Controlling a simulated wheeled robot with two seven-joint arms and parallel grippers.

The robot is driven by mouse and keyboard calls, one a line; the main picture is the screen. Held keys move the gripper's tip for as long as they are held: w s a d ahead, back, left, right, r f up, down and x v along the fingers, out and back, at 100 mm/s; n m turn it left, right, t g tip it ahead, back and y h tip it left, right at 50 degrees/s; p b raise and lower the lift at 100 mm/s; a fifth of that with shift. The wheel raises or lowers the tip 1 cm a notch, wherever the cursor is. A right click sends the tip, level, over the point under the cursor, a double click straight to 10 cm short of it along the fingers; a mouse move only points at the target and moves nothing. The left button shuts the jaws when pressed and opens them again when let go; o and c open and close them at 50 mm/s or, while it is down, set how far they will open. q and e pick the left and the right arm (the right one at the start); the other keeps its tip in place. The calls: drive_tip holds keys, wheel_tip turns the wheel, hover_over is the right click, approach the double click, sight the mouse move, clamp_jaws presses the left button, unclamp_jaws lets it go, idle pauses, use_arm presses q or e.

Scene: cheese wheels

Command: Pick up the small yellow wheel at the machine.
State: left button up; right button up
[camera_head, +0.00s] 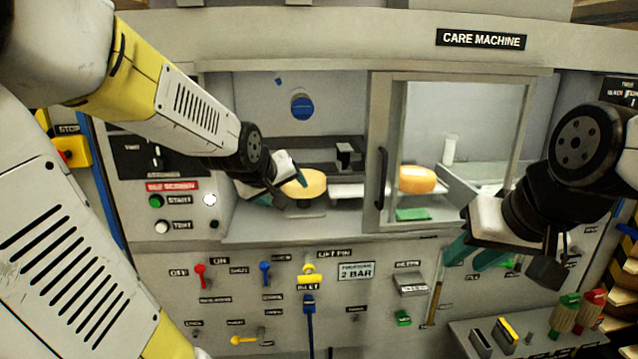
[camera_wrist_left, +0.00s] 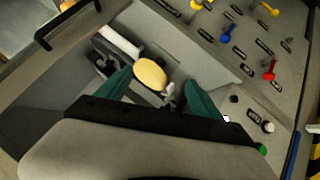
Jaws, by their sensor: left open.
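The small yellow wheel (camera_head: 311,184) sits on a round support in the machine's left open bay. My left gripper (camera_head: 293,181) is at the wheel's left side in the head view, partly covering it. In the left wrist view, my left gripper (camera_wrist_left: 160,78) is open, with the yellow wheel (camera_wrist_left: 150,73) lying ahead between its teal fingertips. A gap shows on the right finger's side; contact on the left side is unclear. My right gripper (camera_head: 474,254) hangs in front of the machine's right side, its teal fingers apart and empty.
A larger orange wheel (camera_head: 417,180) sits behind the framed door (camera_head: 383,150) of the right bay, above a green block (camera_head: 412,214). A dark bracket (camera_head: 347,155) stands behind the yellow wheel. Levers and knobs line the lower panel (camera_head: 240,310).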

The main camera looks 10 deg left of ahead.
use_arm(q)
drive_tip(key=w+a+f+n+t, duration=0.2)
drive_tip(key=w, duration=0.4)
drive_tip(key=w+a+f+n+t, duration=0.1)
drive_tip(key=w+a+f+n, duration=0.15)
drive_tip(key=w, duration=0.45)
drive_tip(key=n+t, duration=0.2)
approach(302, 192)
drive_tip(key=w+a+r, duration=0.2)
drive_tip(key=f+h, duration=0.1)
drive_tip(key=f+n+t+h, duration=0.1)
drive_tip(key=f, duration=0.1)
drive_tip(key=f+n+t+h, duration=0.1)
drive_tip(key=shift+w+d+f, duration=0.35)
drive_tip(key=shift+w+d, duration=0.05)
drive_tip(key=shift+w+d+n+h, duration=0.15)
drive_tip(key=shift+n+h, duration=0.1)
drive_tip(key=shift+h, duration=0.05)
drive_tip(key=x, duration=0.7)
drive_tip(key=shift+w+r, duration=0.15)
drive_tip(key=shift+w, duration=0.1)
clamp_jaws()
drive_tip(key=shift+r, duration=0.15)
